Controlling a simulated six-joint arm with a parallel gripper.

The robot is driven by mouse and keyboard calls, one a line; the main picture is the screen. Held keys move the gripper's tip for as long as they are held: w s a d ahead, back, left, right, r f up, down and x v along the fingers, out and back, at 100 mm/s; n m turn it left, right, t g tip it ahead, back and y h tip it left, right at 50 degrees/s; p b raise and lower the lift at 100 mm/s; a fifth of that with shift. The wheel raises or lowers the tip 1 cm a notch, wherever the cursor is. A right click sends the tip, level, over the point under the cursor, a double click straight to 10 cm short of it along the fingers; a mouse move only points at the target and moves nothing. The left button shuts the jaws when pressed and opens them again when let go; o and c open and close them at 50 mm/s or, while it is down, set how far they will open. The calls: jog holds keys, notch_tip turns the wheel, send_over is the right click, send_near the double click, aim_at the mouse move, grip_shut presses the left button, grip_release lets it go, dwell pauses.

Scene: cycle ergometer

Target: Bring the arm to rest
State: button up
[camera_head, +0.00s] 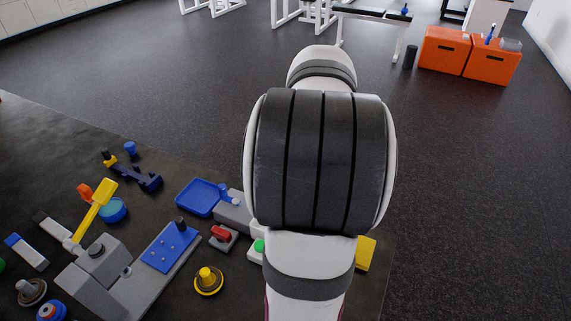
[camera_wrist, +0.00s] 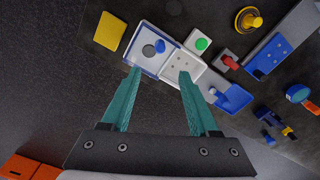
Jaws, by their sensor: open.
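My gripper (camera_wrist: 158,98) shows in the wrist view with its two teal fingers spread apart and nothing between them.
A dark mat (camera_head: 370,285) holds a blue tray (camera_head: 198,197), a red-handled block (camera_head: 222,236), a yellow knob (camera_head: 207,279) and a grey device with a yellow lever (camera_head: 95,209). Orange boxes (camera_head: 445,50) stand at the back right. The floor at right is clear.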

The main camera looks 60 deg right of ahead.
jog(key=w+a+n, duration=0.2)
jog(key=w+a, duration=0.3)
jog(key=a, duration=0.6)
jog(key=w+a+n, duration=0.2)
jog(key=w+a, duration=0.2)
jog(key=a, duration=0.6)
jog(key=s+a+f+n+y, duration=0.1)
jog(key=s+a, duration=0.2)
jog(key=a, duration=0.5)
jog(key=s+a+f+n, duration=0.2)
jog(key=s+a, duration=0.2)
jog(key=a, duration=0.4)
jog(key=shift+s+a+y, duration=0.2)
jog(key=shift+y, duration=0.2)
